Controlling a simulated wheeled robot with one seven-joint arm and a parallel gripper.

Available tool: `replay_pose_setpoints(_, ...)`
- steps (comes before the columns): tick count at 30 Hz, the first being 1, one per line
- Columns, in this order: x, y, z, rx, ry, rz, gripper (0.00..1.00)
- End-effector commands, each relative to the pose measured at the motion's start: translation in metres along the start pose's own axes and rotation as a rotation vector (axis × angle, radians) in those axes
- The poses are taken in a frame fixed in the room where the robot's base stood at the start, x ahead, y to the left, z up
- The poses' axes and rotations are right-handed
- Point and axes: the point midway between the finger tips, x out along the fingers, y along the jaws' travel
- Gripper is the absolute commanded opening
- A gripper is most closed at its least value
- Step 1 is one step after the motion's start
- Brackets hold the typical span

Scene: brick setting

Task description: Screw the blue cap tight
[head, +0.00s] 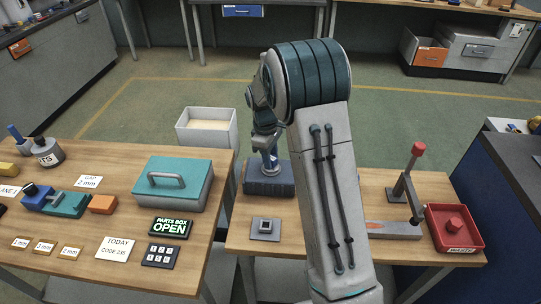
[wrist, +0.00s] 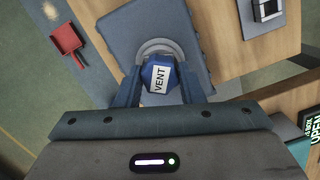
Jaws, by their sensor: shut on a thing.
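The blue cap (wrist: 168,64), with a white VENT label (wrist: 160,78), sits in a pale round collar (wrist: 158,44) on a dark blue-grey block (wrist: 117,35) in the wrist view. My gripper (wrist: 160,82) is shut on the cap, one finger on each side. In the head view my gripper (head: 270,160) points down over the same block (head: 268,182), and the cap is too small and covered to make out there. The cap's thread is hidden, so I cannot tell how tight it is.
A small grey square fixture (head: 265,229) is in front of the block. A teal parts box (head: 172,184) stands on the left table. A red-handled lever (head: 408,180) and a red waste tray (head: 440,243) are to the right. A white bin (head: 207,140) is behind.

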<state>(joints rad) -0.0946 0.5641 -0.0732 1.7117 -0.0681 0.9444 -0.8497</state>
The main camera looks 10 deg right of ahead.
Motion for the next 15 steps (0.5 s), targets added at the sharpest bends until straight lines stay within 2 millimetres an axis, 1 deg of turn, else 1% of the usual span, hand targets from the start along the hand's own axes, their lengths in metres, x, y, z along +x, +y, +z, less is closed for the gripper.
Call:
replay_pose_setpoints(3, -0.0004, 0.0004, -0.0001, 0.064, 0.0, -0.007, 0.07)
replay_pose_setpoints(12, -0.0003, 0.0004, -0.0001, 0.076, 0.001, -0.009, 0.07)
replay_pose_setpoints(15, -0.0008, 0.0005, -0.0002, 0.135, 0.001, -0.016, 0.07)
